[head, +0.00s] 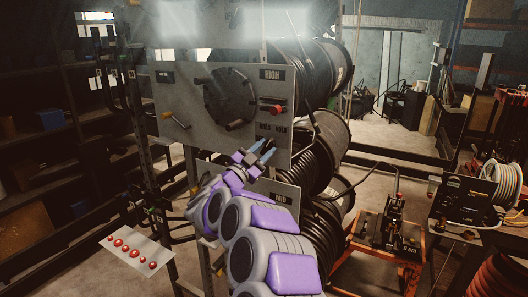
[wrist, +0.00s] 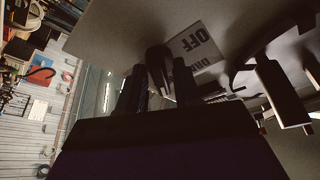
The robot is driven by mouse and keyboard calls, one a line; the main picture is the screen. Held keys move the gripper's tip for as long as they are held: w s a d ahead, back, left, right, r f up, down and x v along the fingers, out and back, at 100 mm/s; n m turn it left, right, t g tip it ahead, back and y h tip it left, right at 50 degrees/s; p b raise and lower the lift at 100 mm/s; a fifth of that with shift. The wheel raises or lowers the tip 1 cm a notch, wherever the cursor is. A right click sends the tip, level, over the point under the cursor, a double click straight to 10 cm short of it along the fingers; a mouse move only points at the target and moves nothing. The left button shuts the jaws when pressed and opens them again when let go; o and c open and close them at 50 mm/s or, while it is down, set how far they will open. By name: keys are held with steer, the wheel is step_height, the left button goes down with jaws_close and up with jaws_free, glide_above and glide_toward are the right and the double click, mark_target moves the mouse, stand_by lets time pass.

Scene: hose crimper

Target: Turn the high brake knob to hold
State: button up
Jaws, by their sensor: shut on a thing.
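The upper grey panel (head: 220,137) is marked HIGH and carries a small label plate (head: 272,127) above my gripper, its words hard to read. My gripper (head: 268,146) reaches up to the panel just below that plate, its two blue fingers close together. In the wrist view, the fingers (wrist: 160,92) are shut on a dark knob (wrist: 157,58), taken as the high brake knob, beside a plate (wrist: 196,45) reading OFF. The fingers and wrist hide part of the knob, and its exact setting cannot be told.
A red knob (head: 271,108) sits above the label plate. Hose reels (head: 318,75) stand behind the panel. A lower MID panel (head: 279,196) is below my gripper.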

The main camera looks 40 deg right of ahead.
steer(key=shift+f, duration=0.15)
steer(key=o, duration=0.7)
steer(key=shift+a, duration=0.15)
steer(key=b+v, duration=0.1)
steer(key=v, duration=1.6)
steer(key=shift+w+a, duration=0.15)
